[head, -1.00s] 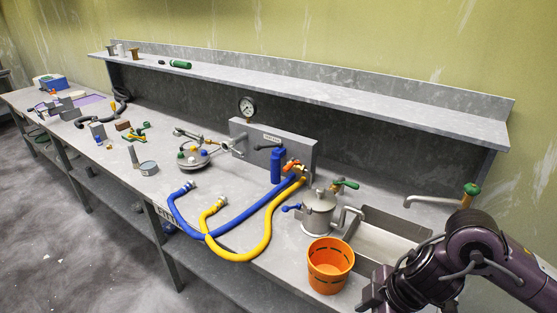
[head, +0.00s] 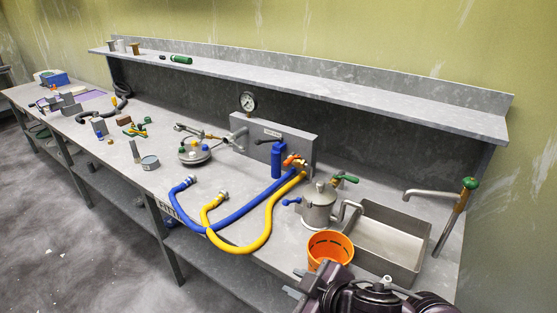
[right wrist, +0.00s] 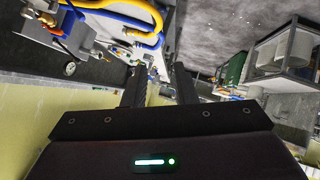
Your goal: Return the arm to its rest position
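My right arm crosses the bottom right of the head view. My right gripper (head: 296,284) is at the front edge of the bench, just below and left of the orange pail (head: 329,249). In the right wrist view its two dark fingers (right wrist: 160,88) stand apart with nothing between them. The pail stands upright on the bench, its lower part hidden behind my arm. My left gripper is not in view.
A metal sink (head: 388,247) with a green-knobbed tap (head: 469,184) is right of the pail. A lidded metal pot (head: 319,207) stands behind the pail. A blue hose (head: 235,216) and a yellow hose (head: 262,232) lie to the left. Open floor (head: 90,240) is at lower left.

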